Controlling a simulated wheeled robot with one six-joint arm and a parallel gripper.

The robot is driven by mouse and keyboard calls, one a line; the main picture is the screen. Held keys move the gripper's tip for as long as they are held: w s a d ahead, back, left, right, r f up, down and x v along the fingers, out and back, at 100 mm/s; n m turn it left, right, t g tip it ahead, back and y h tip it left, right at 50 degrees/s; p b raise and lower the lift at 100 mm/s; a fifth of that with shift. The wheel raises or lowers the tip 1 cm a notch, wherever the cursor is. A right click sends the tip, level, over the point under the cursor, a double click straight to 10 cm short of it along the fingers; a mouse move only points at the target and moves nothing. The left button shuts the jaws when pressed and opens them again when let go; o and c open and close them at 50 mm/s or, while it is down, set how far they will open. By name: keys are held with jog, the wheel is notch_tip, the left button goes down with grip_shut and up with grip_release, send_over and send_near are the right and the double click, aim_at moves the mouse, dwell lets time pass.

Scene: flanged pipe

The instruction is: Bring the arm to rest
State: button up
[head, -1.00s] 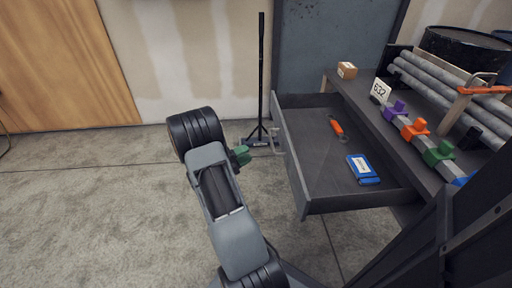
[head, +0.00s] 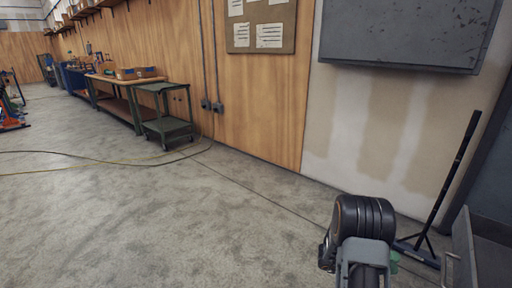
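My arm (head: 362,225) shows at the bottom right of the head view, with a black ribbed joint on top of a grey link. The lower arm is cut off by the bottom edge. A small green part (head: 394,262) shows just right of the arm. My gripper's fingers cannot be made out, and whether they hold anything is hidden. The drawer (head: 462,247) is at the lower right edge; only its front panel corner and part of its handle show, to the right of my arm and apart from it.
A black stand (head: 448,180) leans near the wall behind the drawer. A green cart (head: 165,125) and a long workbench (head: 112,100) line the wooden wall at the left. A cable (head: 100,158) lies on the floor. The middle floor is clear.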

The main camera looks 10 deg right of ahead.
jog(key=w+a+r+n+t+y+p, duration=0.2)
jog(key=w+a+r+n+t+p, duration=0.1)
jog(key=w+r+n+t+p, duration=0.8)
jog(key=w+a+r+n+t+y+p, duration=0.3)
jog(key=w+a+r+n+t+y, duration=0.3)
jog(key=a+r+t, duration=0.45)
jog(key=s+a+r+n+g+y+p, duration=0.25)
jog(key=a+r+n+y+p, duration=0.25)
jog(key=a+r+n, duration=0.25)
jog(key=s+a+r+n+g+y+p, duration=0.1)
jog(key=s+a+r+n+y+p, duration=0.3)
jog(key=a+r+n+y+p, duration=0.25)
jog(key=s+a+r+n+g+h+p, duration=0.1)
jog(key=s+a+r+n+g+p, duration=0.1)
jog(key=s+n, duration=0.2)
jog(key=s+a+r+n+g+p, duration=0.2)
jog(key=s+n, duration=0.3)
jog(key=s, duration=0.5)
jog(key=shift+s+r+n+g+h+p, duration=0.2)
jog(key=shift+r+n+g+h+p, duration=0.15)
jog(key=shift+g, duration=0.35)
jog(key=shift+d, duration=0.1)
